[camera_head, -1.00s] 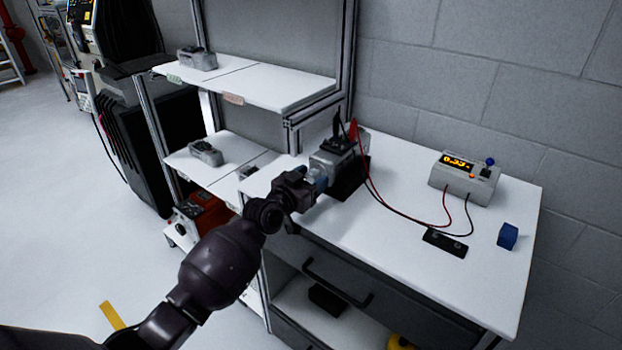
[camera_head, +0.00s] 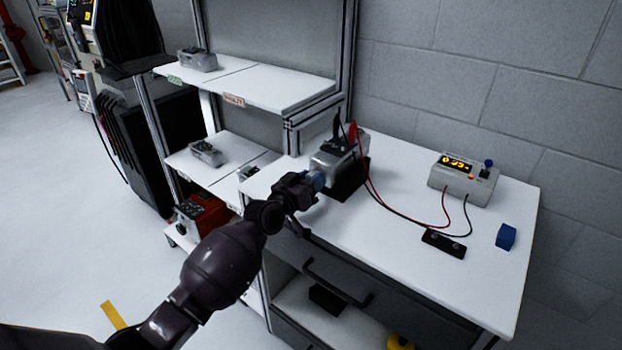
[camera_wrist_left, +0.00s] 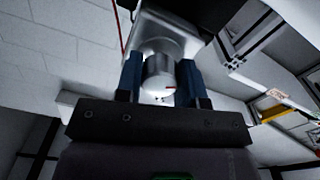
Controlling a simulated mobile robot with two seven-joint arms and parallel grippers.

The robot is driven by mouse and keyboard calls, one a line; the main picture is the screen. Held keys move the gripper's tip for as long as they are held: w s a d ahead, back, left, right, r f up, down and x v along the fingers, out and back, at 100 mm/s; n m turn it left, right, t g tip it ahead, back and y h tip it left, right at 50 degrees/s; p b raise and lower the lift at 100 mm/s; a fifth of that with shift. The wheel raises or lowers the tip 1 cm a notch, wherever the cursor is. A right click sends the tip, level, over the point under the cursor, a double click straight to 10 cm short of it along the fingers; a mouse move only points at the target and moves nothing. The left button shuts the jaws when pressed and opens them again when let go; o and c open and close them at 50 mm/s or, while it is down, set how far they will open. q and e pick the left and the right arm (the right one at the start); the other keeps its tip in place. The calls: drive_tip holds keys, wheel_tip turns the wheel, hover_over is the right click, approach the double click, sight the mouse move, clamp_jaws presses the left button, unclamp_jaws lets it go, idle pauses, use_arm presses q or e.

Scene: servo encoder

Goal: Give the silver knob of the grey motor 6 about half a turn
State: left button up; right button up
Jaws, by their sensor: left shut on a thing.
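The grey motor (camera_head: 336,155) sits on a black stand (camera_head: 350,185) on the white workbench, with a black clip and a red clip on its top. Its silver knob (camera_wrist_left: 158,76) shows in the left wrist view, with a small red mark near its lower edge. My left gripper (camera_head: 318,180) is at the motor's front end. In the left wrist view its two blue fingers (camera_wrist_left: 158,80) lie on either side of the knob and are shut on it. The knob is hidden behind the gripper in the head view. My right gripper is not in view.
A meter box (camera_head: 465,178) with a lit yellow display and a blue-topped lever stands on the workbench (camera_head: 400,205), wired in red and black. A black terminal strip (camera_head: 444,244) and a blue block (camera_head: 506,237) lie nearby. Other motors rest on the shelves (camera_head: 270,85) at left.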

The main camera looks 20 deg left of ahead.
use_arm(q)
drive_tip(key=n, duration=0.3)
drive_tip(key=shift+n, duration=0.4)
drive_tip(key=n+p, duration=0.1)
drive_tip(key=n, duration=0.5)
drive_tip(key=shift+r+n, duration=0.1)
drive_tip(key=shift+n, duration=0.2)
drive_tip(key=shift+n+p, duration=0.3)
drive_tip(key=shift+n, duration=0.5)
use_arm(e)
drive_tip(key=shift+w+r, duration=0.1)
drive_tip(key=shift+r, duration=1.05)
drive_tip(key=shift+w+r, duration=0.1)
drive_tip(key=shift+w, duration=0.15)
use_arm(q)
drive_tip(key=o, duration=0.9)
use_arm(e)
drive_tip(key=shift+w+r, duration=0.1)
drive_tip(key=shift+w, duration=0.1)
use_arm(q)
drive_tip(key=shift+s, duration=0.1)
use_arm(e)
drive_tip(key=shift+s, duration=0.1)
